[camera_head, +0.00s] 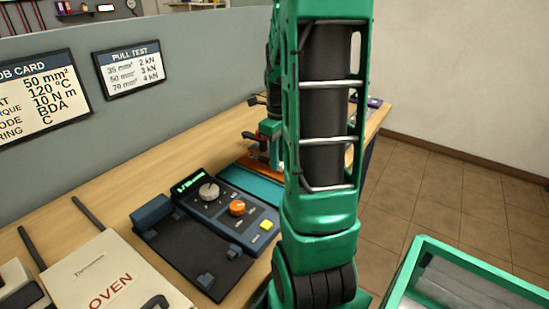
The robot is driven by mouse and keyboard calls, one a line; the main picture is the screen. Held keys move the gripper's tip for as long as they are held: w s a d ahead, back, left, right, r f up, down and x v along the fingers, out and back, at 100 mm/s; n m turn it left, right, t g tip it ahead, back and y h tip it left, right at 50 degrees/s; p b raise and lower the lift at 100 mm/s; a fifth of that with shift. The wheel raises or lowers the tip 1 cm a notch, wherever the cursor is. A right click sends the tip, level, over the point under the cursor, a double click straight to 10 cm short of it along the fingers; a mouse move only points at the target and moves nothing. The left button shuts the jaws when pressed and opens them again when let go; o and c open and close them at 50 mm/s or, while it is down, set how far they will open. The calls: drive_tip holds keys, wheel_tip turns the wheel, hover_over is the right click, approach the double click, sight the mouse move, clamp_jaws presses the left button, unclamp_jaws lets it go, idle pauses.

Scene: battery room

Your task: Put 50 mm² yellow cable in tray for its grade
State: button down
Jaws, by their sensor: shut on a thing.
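No yellow cable shows in the head view, and I see no tray that I can tell is for a grade. My green arm stands upright across the middle of the view and hides part of the bench behind it. The pull test card (133,68) lists 50 mm² with 3 kN.
On the wooden bench (150,172) are a white oven (95,270), a dark blue device with knobs (228,205) and a black plate (190,255). Tiled floor (440,195) lies right of the bench.

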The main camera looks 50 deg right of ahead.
drive_tip(key=shift+f, duration=0.2)
drive_tip(key=c, duration=1.6)
unclamp_jaws()
wheel_tip(320, 180, up, 12)
drive_tip(key=s+a+f+n, duration=0.1)
drive_tip(key=s+a+n, duration=0.3)
drive_tip(key=n, duration=0.5)
drive_tip(key=s+a+f+n, duration=0.2)
drive_tip(key=s+a+n, duration=0.3)
drive_tip(key=a+n, duration=0.2)
drive_tip(key=s+a+f+n, duration=0.2)
drive_tip(key=s+a+n, duration=0.2)
drive_tip(key=n, duration=0.7)
drive_tip(key=shift+s+a+f+n, duration=0.15)
drive_tip(key=shift+a+f+n, duration=0.15)
drive_tip(key=shift+a, duration=0.35)
drive_tip(key=shift+s+a+f+n, duration=0.15)
drive_tip(key=shift+s+a+n, duration=0.15)
drive_tip(key=shift+n, duration=0.2)
